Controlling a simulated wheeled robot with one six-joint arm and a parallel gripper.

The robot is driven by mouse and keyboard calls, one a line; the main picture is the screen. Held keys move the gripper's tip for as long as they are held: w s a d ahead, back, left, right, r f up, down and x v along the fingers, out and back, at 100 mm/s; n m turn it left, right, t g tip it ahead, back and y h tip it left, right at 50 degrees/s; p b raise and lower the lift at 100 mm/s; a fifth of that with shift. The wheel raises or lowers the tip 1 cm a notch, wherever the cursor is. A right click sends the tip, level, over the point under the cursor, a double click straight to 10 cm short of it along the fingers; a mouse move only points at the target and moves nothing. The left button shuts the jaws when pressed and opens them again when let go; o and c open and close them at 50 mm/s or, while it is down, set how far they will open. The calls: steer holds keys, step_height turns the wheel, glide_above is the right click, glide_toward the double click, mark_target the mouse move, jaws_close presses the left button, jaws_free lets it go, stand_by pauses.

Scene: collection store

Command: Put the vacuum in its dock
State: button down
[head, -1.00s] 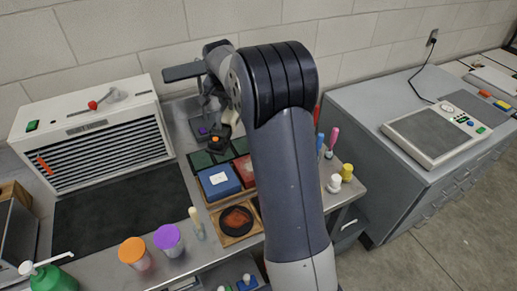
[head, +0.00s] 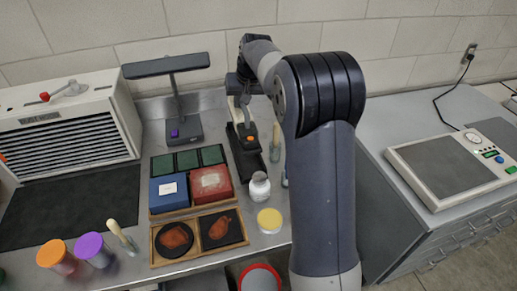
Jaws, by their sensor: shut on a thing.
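The vacuum (head: 249,147) is a small dark handheld body with an orange button and a pale part at its upper end, right of the red box. My gripper (head: 241,92) is dark and mostly hidden by my own arm. It comes down at the vacuum's upper end and is shut on it. I cannot tell whether the vacuum's lower side touches the bench. I cannot pick out the dock for certain; it may be hidden by the vacuum or my arm.
A dark lamp-like stand (head: 185,130) rises left of the vacuum. Blue (head: 168,194) and red (head: 210,187) boxes sit in a tray nearby. A white bottle (head: 259,187) and yellow-lidded jar (head: 269,220) stand in front of the vacuum. The grey cabinet (head: 400,205) is at right.

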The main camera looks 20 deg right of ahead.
step_height(320, 180, down, 10)
steer(key=shift+r+p, duration=0.1)
steer(key=shift+p, duration=0.7)
steer(key=c, duration=1.9)
jaws_free()
steer(key=shift+f, duration=0.25)
steer(key=o, duration=0.5)
steer(key=shift+r, duration=0.1)
steer(key=shift+r, duration=0.2)
steer(key=b+v, duration=0.2)
steer(key=v, duration=1)
